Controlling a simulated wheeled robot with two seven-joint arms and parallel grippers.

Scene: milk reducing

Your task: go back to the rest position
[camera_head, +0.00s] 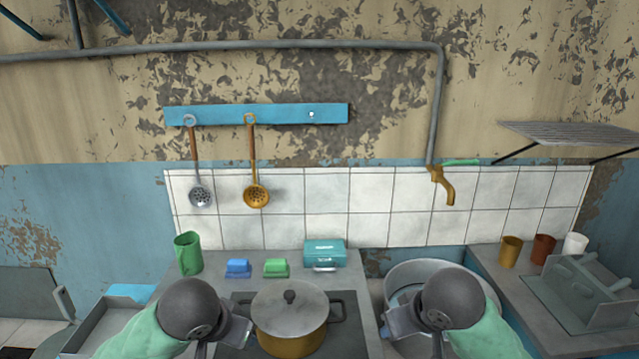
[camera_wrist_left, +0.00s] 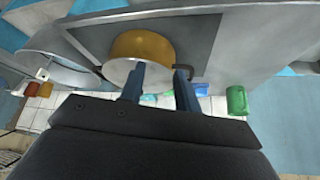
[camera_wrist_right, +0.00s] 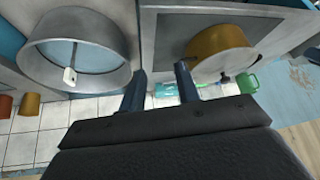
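A brass-coloured pot (camera_head: 290,343) with a grey lid (camera_head: 290,308) and dark knob sits on the dark stove top (camera_head: 348,340) at the bottom centre of the head view. The lid lies on the pot. My left gripper (camera_wrist_left: 160,80) is to the left of the pot in the head view; its two fingers are apart with nothing held between them. My right gripper (camera_wrist_right: 160,82) is to the right of the pot, in front of the sink basin (camera_head: 400,278); its fingers are also apart and empty. My forearms hide parts of the counter and basin.
A green mug (camera_head: 188,253), blue dish (camera_head: 238,268), green dish (camera_head: 276,268) and teal box (camera_head: 324,252) stand behind the pot. Cups (camera_head: 510,252) and a dish rack (camera_head: 585,295) are at right.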

